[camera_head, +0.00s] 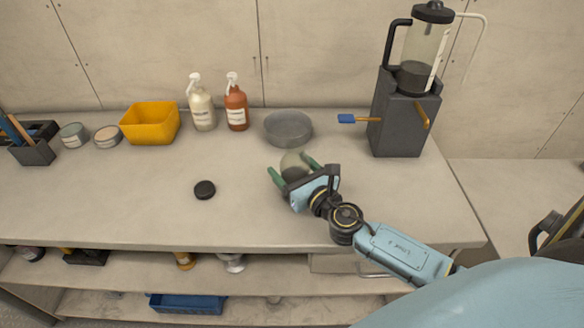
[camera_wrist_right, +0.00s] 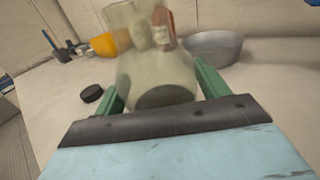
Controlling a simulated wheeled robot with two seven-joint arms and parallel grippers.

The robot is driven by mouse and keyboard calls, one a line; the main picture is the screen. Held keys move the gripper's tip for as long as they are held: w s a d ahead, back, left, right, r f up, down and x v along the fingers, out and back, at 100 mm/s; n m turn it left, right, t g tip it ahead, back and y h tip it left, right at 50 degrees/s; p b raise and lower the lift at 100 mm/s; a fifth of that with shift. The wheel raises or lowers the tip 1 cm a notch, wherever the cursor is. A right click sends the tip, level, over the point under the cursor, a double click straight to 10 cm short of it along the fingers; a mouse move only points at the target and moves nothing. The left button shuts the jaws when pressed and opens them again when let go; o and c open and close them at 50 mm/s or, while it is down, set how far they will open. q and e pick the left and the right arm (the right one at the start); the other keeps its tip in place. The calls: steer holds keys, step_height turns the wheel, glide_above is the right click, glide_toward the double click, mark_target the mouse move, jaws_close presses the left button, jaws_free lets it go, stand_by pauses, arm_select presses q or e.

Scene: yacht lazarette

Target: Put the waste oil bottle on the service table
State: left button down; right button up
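The waste oil bottle (camera_head: 293,161) appears to be the clear, wide vessel between the fingers of my right gripper (camera_head: 292,171). It is partly hidden by the gripper in the head view. In the right wrist view the bottle (camera_wrist_right: 155,70) is see-through, with something dark at its bottom. The green fingers of the right gripper (camera_wrist_right: 163,95) lie along both its sides with no clear gap. The bottle is over the pale service table (camera_head: 110,205); whether its base touches the top is hidden. My left gripper is out of view.
A black cap (camera_head: 204,189) lies left of the gripper. A grey bowl (camera_head: 288,129), two pump bottles (camera_head: 219,104) and a yellow bin (camera_head: 150,124) stand behind. A dark machine with a clear tank (camera_head: 404,110) stands at right. The front left top is clear.

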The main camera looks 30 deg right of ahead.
steer(key=shift+o, duration=0.9)
steer(key=shift+r, duration=0.15)
steer(key=shift+s, duration=0.25)
steer(key=s+b, duration=0.1)
steer(key=s, duration=0.9)
steer(key=shift+d+b, duration=0.2)
steer(key=shift+b, duration=0.1)
steer(key=shift+s, duration=0.75)
